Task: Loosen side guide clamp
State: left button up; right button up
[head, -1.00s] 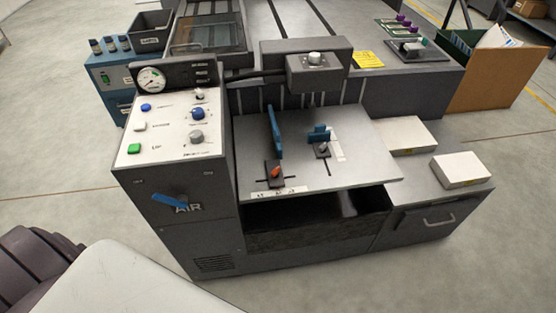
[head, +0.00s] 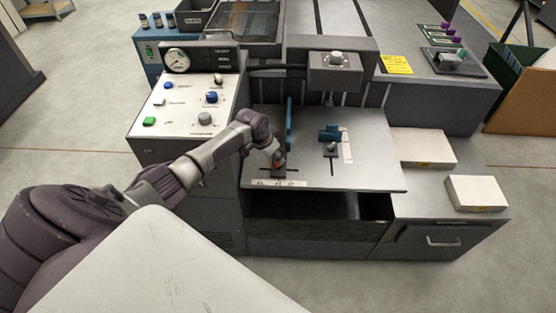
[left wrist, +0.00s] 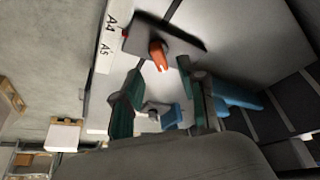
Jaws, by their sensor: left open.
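The orange clamp lever (left wrist: 158,55) sits on a dark block (left wrist: 185,38) at the front of the feed table (head: 375,172). In the head view the lever (head: 280,160) is mostly hidden by my left gripper (head: 272,151). A tall blue side guide (head: 289,125) stands just behind it. In the left wrist view my left gripper (left wrist: 162,98) is open, with teal-padded fingers apart and nothing held between them. The lever lies ahead of the fingertips; I cannot tell whether they touch it. My right gripper is not in view.
A second small blue guide (head: 329,133) with a grey-white lever (head: 331,148) stands to the right. A size label strip (head: 275,183) runs along the table's front edge. The control panel (head: 190,105) is left, and white paper stacks (head: 476,192) are right.

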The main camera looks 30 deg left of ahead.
pick_arm(q)
jog(key=shift+b+x, duration=0.3)
jog(key=shift+x, duration=1.65)
grip_shut()
